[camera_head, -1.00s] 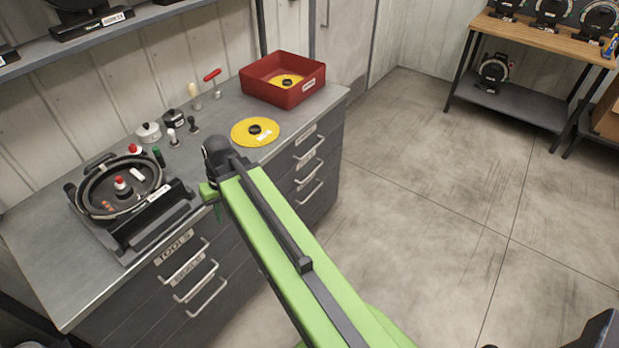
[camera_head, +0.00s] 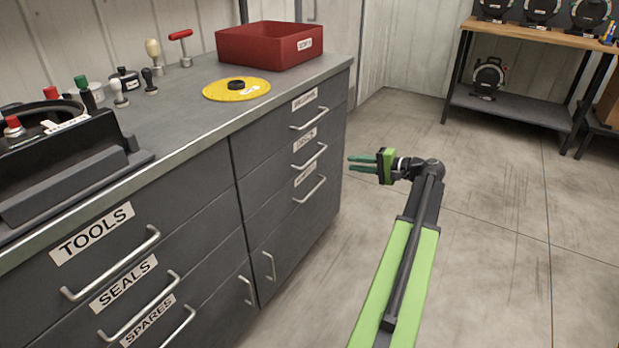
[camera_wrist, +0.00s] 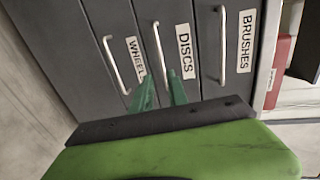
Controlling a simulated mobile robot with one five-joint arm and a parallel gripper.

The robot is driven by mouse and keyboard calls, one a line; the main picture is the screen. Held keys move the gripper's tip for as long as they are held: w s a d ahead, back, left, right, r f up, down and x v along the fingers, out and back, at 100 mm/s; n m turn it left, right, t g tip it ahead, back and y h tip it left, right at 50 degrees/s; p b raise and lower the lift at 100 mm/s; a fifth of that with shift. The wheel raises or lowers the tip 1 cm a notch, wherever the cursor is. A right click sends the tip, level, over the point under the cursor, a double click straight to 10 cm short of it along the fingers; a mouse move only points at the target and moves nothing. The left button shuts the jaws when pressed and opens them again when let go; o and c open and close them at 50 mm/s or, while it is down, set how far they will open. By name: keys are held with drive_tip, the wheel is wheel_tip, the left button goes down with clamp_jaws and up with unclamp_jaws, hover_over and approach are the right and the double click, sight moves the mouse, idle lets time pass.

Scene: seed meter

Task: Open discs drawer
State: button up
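The discs drawer (camera_head: 275,178) is the middle one in the right column of the grey cabinet. It is shut, with a silver bar handle (camera_head: 311,158) and a white label. In the wrist view the DISCS label (camera_wrist: 185,55) and the drawer's handle (camera_wrist: 160,50) are near the centre, rotated sideways. My gripper (camera_head: 349,164) is in front of the right drawer column, its green fingers pointing at the drawers. In the wrist view its two fingers (camera_wrist: 161,76) are apart with nothing held. The tips line up near one end of the discs handle; the head view shows them short of it.
The brushes drawer (camera_head: 262,134) is above and the wheels drawer (camera_head: 285,206) below, both shut with similar handles. A yellow disc (camera_head: 222,90) and a red bin (camera_head: 262,48) sit on the counter. Floor (camera_head: 480,190) right of the cabinet is clear.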

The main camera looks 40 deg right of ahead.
sight(314, 157)
drive_tip(key=b+x, duration=0.1)
drive_tip(key=x, duration=0.4)
drive_tip(key=b+x, duration=0.1)
drive_tip(key=x, duration=0.5)
drive_tip(key=d+b+x, duration=0.1)
drive_tip(key=x, duration=0.4)
drive_tip(key=shift+w+a+r, duration=0.1)
drive_tip(key=shift+w, duration=0.45)
drive_tip(key=shift+c, duration=0.2)
clamp_jaws()
idle(0.3)
